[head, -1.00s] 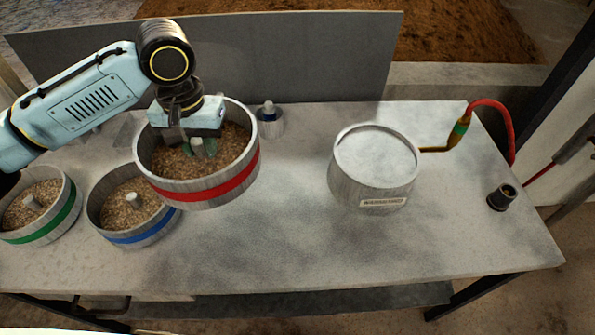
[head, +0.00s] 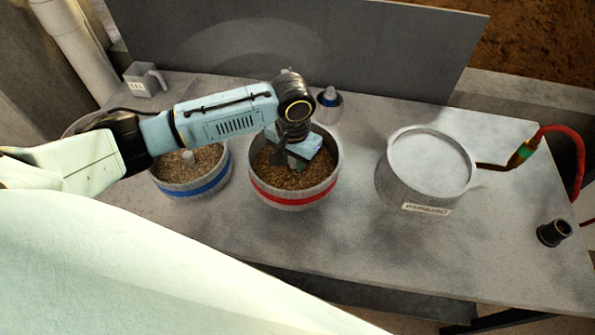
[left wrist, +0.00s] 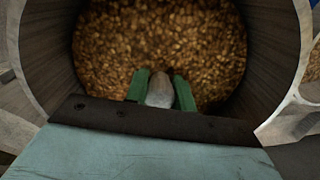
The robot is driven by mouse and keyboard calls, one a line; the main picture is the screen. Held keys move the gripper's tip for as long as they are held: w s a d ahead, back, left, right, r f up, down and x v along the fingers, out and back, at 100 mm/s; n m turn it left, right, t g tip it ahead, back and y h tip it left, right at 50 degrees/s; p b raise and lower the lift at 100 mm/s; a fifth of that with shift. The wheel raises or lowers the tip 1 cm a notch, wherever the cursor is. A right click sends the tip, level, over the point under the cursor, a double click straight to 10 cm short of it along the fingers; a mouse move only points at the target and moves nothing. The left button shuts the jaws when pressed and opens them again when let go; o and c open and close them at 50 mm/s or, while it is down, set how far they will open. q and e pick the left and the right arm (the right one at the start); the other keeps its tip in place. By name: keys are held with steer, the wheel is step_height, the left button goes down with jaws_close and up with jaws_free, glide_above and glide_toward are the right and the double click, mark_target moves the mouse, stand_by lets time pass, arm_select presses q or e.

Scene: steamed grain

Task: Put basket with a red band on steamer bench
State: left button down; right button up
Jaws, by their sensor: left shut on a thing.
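The basket with a red band (head: 293,196) is a round grey-walled tub full of brown grain, in the middle of the head view. My left gripper (head: 291,163) reaches down inside it. In the left wrist view its green fingers (left wrist: 160,90) are shut on the pale central knob of this basket. Whether the basket hangs above the table or touches it is hard to tell. The steamer bench (head: 424,192), a round grey drum with a pale top and a label, stands to the right of the basket, apart from it. My right gripper does not show.
A basket with a blue band (head: 196,186) stands to the left, partly behind my arm. A small capped pot (head: 329,106) stands behind the red-banded basket. A red hose (head: 575,150) joins the drum's right side. A black cup (head: 554,232) stands at the right. The front table is bare.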

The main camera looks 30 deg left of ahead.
mark_target(294, 176)
arm_select(q)
steer(key=shift+w+f+b, duration=0.1)
steer(key=shift+f+b, duration=0.35)
steer(key=shift+f, duration=2.45)
steer(key=c, duration=1.2)
jaws_free()
steer(key=shift+f, duration=0.2)
step_height(294, 176, up, 12)
steer(key=shift+r+p, duration=0.2)
steer(key=shift+p, duration=0.75)
